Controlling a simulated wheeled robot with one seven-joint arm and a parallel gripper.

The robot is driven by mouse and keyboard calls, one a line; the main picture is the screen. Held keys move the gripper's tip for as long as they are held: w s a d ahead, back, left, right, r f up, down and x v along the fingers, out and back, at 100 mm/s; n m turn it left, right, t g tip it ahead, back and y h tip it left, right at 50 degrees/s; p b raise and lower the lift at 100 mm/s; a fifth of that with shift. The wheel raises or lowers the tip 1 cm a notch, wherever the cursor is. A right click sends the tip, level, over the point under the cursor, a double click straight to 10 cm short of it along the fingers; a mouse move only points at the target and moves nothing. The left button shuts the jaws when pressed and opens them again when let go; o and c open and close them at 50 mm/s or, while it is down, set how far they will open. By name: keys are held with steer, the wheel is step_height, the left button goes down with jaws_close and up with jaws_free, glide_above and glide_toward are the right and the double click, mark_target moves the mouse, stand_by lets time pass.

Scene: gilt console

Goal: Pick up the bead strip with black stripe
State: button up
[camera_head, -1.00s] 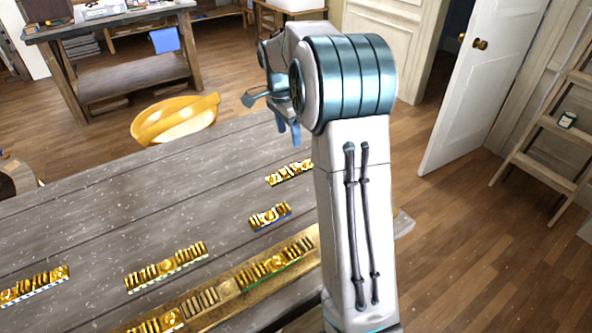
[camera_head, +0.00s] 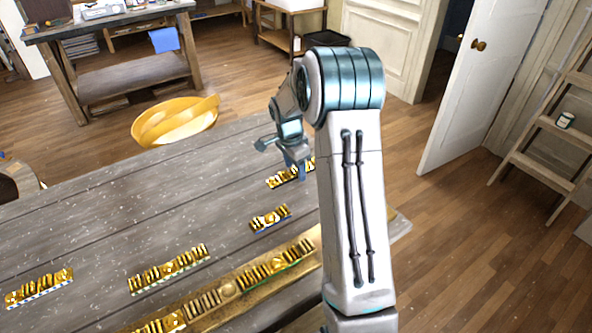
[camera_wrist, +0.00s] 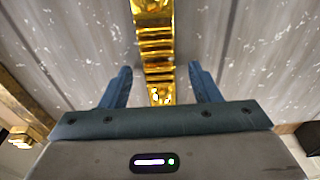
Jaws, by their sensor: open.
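A short gold bead strip (camera_head: 283,178) lies near the far edge of the grey table, partly hidden by my arm; its edge stripe is too small to read for colour. My gripper (camera_head: 297,170) is just over this strip, pointing down. In the wrist view my gripper (camera_wrist: 160,70) is open, with one blue finger on each side of a gold strip (camera_wrist: 154,45) that runs between them. The fingers do not appear to grip it. No black stripe can be made out for sure on any strip.
Other gold strips lie on the table: a short blue-edged one (camera_head: 269,219), a longer one (camera_head: 168,269) and one at left (camera_head: 39,287). A long gilt tray (camera_head: 205,313) with pieces runs along the near side. A yellow bowl (camera_head: 175,121) stands beyond the table.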

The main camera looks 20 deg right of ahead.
steer(key=c, duration=1.2)
steer(key=shift+o, duration=0.2)
steer(key=shift+r, duration=0.1)
